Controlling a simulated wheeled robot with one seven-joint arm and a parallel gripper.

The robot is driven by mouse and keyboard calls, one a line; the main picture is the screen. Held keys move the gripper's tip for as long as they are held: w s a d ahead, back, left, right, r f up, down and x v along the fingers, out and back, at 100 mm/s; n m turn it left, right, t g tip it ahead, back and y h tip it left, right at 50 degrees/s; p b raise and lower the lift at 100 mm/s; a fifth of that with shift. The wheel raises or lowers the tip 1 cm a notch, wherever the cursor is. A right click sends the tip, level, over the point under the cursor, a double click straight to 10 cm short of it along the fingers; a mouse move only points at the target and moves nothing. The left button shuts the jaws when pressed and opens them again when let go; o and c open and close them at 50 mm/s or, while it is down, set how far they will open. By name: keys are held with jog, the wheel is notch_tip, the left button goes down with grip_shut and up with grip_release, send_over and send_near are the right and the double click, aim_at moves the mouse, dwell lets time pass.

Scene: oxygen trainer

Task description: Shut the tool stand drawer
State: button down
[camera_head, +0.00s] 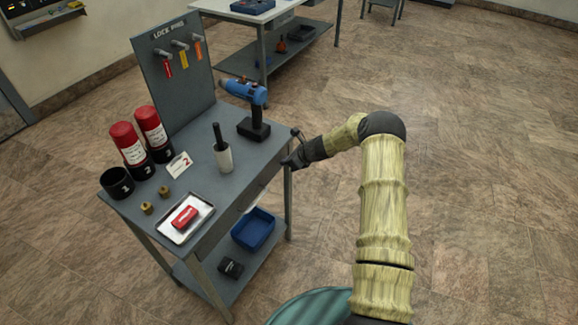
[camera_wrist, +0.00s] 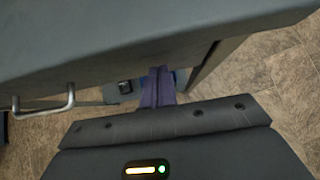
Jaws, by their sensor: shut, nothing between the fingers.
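The grey tool stand (camera_head: 225,185) stands at left in the head view. Its drawer lies under the front edge of the top, and a pale bit of the drawer handle (camera_head: 250,208) shows there. In the wrist view a metal bar handle (camera_wrist: 45,108) juts out at left below a grey edge. How far out the drawer stands I cannot tell. My gripper (camera_head: 291,162) is at the stand's right front corner, to the right of the handle. Its fingers (camera_wrist: 158,88) are shut and empty, close under the grey edge; contact is unclear.
A blue bin (camera_head: 254,229) sits on the lower shelf. The floor at right is clear.

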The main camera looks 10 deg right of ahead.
jog(key=shift+w+a+r, duration=0.1)
jog(key=shift+w+a, duration=0.1)
jog(key=shift+a, duration=0.1)
